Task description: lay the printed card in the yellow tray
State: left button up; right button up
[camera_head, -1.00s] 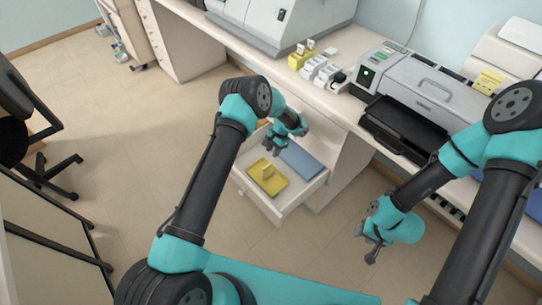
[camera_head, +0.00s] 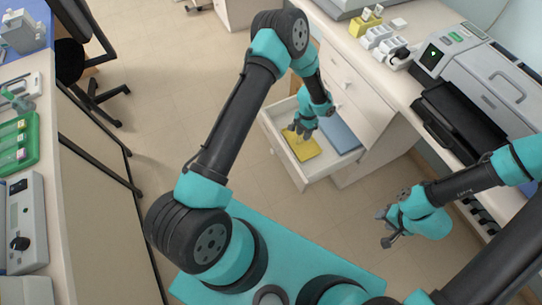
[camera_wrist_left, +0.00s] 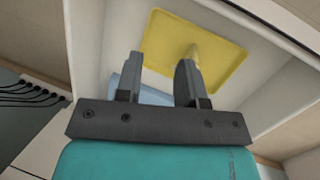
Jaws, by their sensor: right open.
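My left gripper (camera_head: 299,132) is over the drawer, at the tray's far side in the head view. In the left wrist view its two fingers (camera_wrist_left: 160,82) are apart with nothing seen between them. My right gripper (camera_head: 384,228) is open and empty, out over the floor right of the drawer. I cannot make out the printed card in any view.
A blue flat piece (camera_head: 341,136) lies beside the yellow tray in the drawer. The drawer's front wall (camera_head: 279,152) and sides stand around both. A printer (camera_head: 487,82) with a black output tray (camera_head: 459,119) stands on the right counter. The floor left of the drawer is clear.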

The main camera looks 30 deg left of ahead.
pick_arm(q)
jog(key=s+a+r+n+t+h, duration=0.1)
jog(key=s+a+r+n+t, duration=0.1)
jog(key=s, duration=0.9)
jog(key=s+a+r+n+t+h, duration=0.1)
jog(key=s+a+r+n+t, duration=0.1)
jog(key=s+r, duration=0.4)
jog(key=s+a+n, duration=0.1)
jog(key=s+n, duration=0.1)
jog(key=s, duration=0.3)
jog(key=shift+s+n+h, duration=0.25)
jog(key=shift+n+h, duration=0.05)
jog(key=shift+n, duration=0.1)
